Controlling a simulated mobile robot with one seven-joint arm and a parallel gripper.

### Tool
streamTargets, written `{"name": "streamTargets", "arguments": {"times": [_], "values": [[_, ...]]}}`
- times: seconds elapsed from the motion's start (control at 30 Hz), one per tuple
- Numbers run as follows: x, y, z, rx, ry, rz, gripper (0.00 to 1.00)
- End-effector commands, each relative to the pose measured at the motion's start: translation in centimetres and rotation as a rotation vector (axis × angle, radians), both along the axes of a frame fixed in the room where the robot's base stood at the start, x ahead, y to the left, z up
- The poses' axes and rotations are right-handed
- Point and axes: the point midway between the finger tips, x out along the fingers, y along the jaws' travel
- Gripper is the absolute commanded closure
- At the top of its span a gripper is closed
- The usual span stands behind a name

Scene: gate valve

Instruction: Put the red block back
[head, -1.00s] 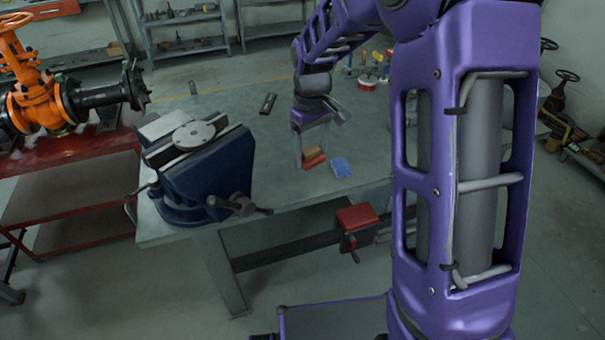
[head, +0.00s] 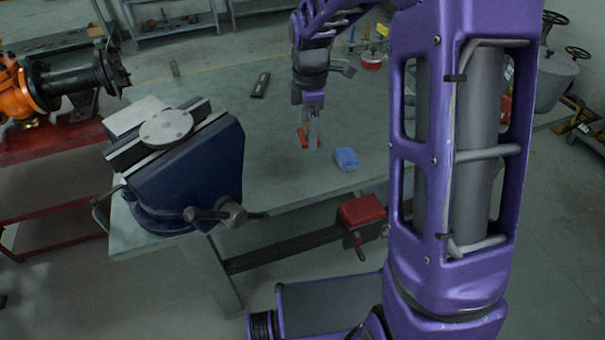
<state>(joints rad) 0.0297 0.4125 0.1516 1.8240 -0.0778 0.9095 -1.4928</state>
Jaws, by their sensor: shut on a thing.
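My gripper (head: 311,133) points down over the grey workbench (head: 275,185), left of my large purple arm link. It is turned so that the near finger hides much of the space between the fingers. It is shut on the red block (head: 303,136), of which only a part shows at the left of the finger. The block is at or just above the bench top; I cannot tell whether it touches. A blue block (head: 346,158) lies on the bench just right of and nearer than the gripper.
A blue vise (head: 190,170) with a round grey disc (head: 166,127) on top stands at the bench's left. A dark flat piece (head: 260,85) lies farther back. A red clamp-like part (head: 361,210) is at the front edge. The bench between vise and gripper is clear.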

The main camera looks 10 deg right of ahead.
Motion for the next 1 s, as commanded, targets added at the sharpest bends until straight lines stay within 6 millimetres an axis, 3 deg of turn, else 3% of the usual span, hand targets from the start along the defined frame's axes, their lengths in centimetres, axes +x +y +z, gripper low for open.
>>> {"name": "streamTargets", "arguments": {"times": [0.2, 0.4, 0.7, 1.0], "values": [[0.0, 0.9, -0.7, -0.002, 0.0, 0.35, 0.78], [0.1, 1.3, -0.9, -0.003, 0.0, 0.508, 0.78], [0.0, 1.4, -5.9, -0.003, 0.004, 0.535, 0.78], [0.0, 1.4, -8.7, -0.003, 0.003, 0.533, 0.78]]}}
